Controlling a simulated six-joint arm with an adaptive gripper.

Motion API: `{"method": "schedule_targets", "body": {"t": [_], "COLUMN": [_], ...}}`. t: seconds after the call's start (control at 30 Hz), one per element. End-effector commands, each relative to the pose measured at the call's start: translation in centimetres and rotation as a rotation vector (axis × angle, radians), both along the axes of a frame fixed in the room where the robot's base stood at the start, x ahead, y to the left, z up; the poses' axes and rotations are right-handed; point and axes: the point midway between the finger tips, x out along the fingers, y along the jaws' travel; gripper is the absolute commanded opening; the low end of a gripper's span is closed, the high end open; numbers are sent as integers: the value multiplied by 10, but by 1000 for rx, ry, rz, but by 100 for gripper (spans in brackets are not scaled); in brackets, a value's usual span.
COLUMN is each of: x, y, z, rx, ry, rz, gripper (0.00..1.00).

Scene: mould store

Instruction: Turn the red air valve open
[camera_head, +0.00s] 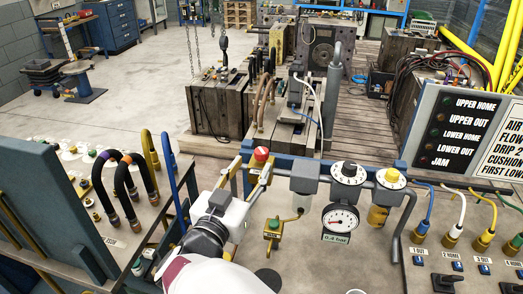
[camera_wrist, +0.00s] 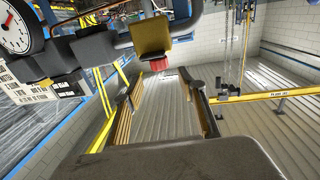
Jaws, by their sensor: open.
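The red air valve knob (camera_head: 261,154) sits at the left end of the air line, beside a grey filter bowl (camera_head: 304,178). In the wrist view the red knob (camera_wrist: 158,66) shows under a yellow valve body (camera_wrist: 152,36). My gripper (camera_head: 251,168) reaches up to the valve from the lower left, its fingers spread. In the wrist view my gripper (camera_wrist: 161,80) has one finger on each side, with the knob near the tips, in the gap between them. Nothing is held. I cannot tell whether a finger touches the knob.
A pressure gauge (camera_head: 341,218) with a 0.4 bar label hangs right of the valve. Dials and a yellow-bodied unit (camera_head: 378,215) follow. Bent hoses (camera_head: 130,180) and a blue panel (camera_head: 50,205) crowd the left.

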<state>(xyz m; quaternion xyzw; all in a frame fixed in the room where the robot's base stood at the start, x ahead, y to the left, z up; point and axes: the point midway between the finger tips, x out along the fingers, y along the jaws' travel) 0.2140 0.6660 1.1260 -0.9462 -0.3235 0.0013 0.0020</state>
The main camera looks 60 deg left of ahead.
Motion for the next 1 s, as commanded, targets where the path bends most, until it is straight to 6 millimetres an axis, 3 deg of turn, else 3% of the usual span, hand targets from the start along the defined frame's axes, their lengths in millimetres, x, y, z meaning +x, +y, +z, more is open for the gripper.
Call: {"method": "schedule_targets", "body": {"t": [0.57, 1.0], "x": [6, 43], "y": [4, 32], "z": [0, 0], "rx": [-3, -3], "ry": [-4, -5], "rz": [0, -1], "gripper": [40, 40]}}
